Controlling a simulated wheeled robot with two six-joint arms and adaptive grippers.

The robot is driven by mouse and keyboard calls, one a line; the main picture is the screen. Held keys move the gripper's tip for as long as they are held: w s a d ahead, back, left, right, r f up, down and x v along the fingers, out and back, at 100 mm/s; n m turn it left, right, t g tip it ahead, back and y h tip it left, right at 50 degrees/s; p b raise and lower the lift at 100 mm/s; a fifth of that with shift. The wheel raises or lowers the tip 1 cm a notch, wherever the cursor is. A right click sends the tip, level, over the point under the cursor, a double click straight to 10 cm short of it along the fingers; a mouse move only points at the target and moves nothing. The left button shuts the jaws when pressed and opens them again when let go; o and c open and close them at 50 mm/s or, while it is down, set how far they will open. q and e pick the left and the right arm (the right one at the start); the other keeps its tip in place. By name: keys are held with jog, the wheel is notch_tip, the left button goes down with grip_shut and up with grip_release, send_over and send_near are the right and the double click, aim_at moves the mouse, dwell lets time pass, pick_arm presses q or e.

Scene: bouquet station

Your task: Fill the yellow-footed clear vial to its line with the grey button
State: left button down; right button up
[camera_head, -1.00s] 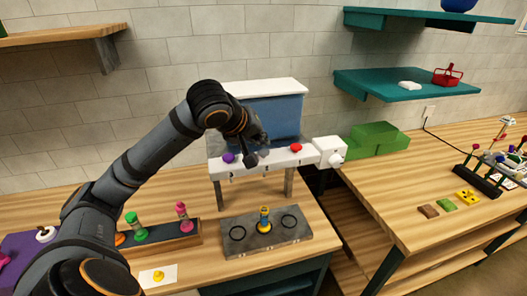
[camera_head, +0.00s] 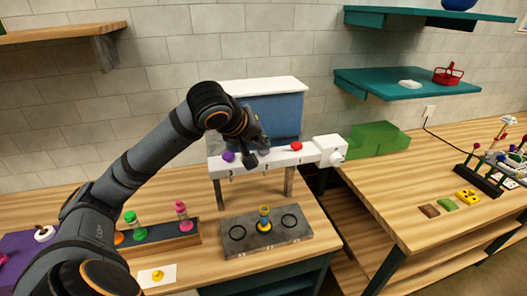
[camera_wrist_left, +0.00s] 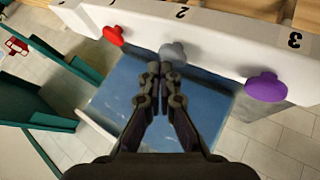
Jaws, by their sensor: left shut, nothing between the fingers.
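The clear vial (camera_head: 264,213) with a yellow foot stands upright on the middle ring of a grey plate (camera_head: 285,236), below the dispenser. Its fill level and line are too small to tell. The grey button (camera_wrist_left: 172,50) shows in the left wrist view on the white dispenser bar (camera_wrist_left: 215,36), between the red button (camera_wrist_left: 114,35) and the purple button (camera_wrist_left: 266,87). My left gripper (camera_wrist_left: 160,70) is shut and empty, its tips close to the grey button; I cannot tell whether they touch it. In the head view my left gripper (camera_head: 249,160) hides that button.
A rack (camera_head: 160,238) with green and pink-topped vials stands at left. A card (camera_head: 158,276) with a yellow item lies in front. A green box (camera_head: 375,140) is at right.

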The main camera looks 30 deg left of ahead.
aim_at(261, 151)
pick_arm(q)
jog(key=shift+f+b, duration=0.55)
jog(key=shift+f, duration=0.05)
dwell(0.6)
dwell(0.4)
jog(key=shift+r+p, duration=1.05)
jog(key=shift+p, duration=0.05)
notch_tip(261, 151, up, 5)
jog(key=p, duration=0.5)
jog(key=shift+r, duration=0.1)
dwell(1.9)
